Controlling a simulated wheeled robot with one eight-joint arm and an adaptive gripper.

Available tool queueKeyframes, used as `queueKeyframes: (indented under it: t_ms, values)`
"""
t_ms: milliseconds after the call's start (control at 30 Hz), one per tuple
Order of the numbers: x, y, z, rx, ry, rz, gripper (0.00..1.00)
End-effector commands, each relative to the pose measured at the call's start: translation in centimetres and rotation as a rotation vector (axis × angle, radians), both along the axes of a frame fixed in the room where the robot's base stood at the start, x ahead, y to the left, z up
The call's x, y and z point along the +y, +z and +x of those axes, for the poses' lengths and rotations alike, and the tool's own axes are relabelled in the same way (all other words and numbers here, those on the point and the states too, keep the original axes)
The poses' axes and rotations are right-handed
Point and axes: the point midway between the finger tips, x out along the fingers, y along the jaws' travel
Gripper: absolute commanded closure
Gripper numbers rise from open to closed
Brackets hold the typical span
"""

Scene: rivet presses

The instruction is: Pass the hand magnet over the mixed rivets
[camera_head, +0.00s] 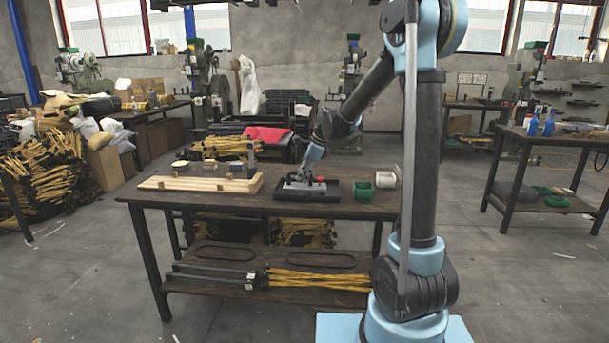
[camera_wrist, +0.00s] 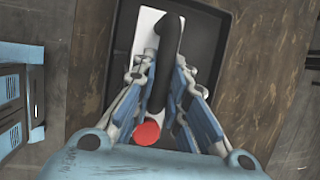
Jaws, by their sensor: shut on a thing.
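The hand magnet (camera_wrist: 168,38) has a black curved handle, with a pale plate beneath it and a red round knob (camera_wrist: 146,132) close to my palm in the wrist view. My gripper (camera_wrist: 164,82) is shut on its handle, one finger on each side. In the head view my gripper (camera_head: 301,181) is low over the black tray (camera_head: 332,195) on the workbench. The tray's dark floor (camera_wrist: 207,35) shows beside the magnet in the wrist view. I cannot make out any rivets. I cannot tell whether the magnet touches the tray.
A wooden board fixture (camera_head: 205,184) lies left of the tray. My arm hides part of the bench's right end.

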Motion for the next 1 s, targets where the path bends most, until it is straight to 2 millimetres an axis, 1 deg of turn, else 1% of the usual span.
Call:
queueKeyframes:
  t_ms: [67,167,700,1000]
  values:
    - [0.0,0.0,-0.8,0.0,0.001,0.0,1.0]
    - [0.0,1.1,-0.6,0.0,0.0,0.0,1.0]
    - [0.0,6.1,-0.6,0.0,0.0,0.0,1.0]
    - [0.0,8.2,-0.6,0.0,0.0,0.0,1.0]
